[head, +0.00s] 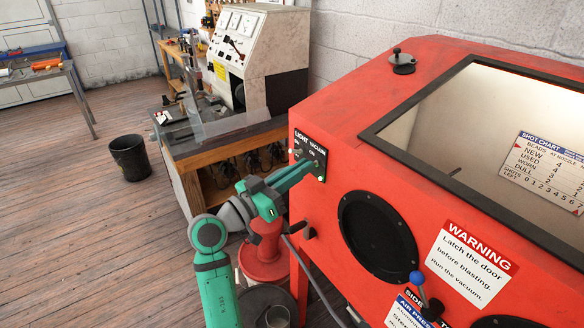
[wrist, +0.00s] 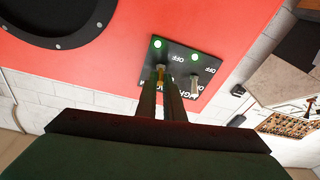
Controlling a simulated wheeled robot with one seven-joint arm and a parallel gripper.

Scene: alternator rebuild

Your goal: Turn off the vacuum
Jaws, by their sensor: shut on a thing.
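The black switch panel (head: 308,150) marked LIGHT and VACUUM is on the red cabinet's left end. My gripper (head: 311,165) reaches it from the lower left, with its fingers at the VACUUM side. In the wrist view the panel (wrist: 202,68) has two toggle switches, each with a lit green lamp. My gripper (wrist: 166,84) is shut on the left toggle in that view, the vacuum switch (wrist: 160,73), whose brassy lever shows at the fingertips. The light switch (wrist: 194,84) stands free to its right. The fingers hide part of the lettering and the held lever's lower part.
The red cabinet (head: 360,100) has a round black glove port (head: 377,237) right of the panel and a window above. A workbench (head: 215,145) with a grey test machine is behind. Open wooden floor lies left, around a black bin (head: 130,158).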

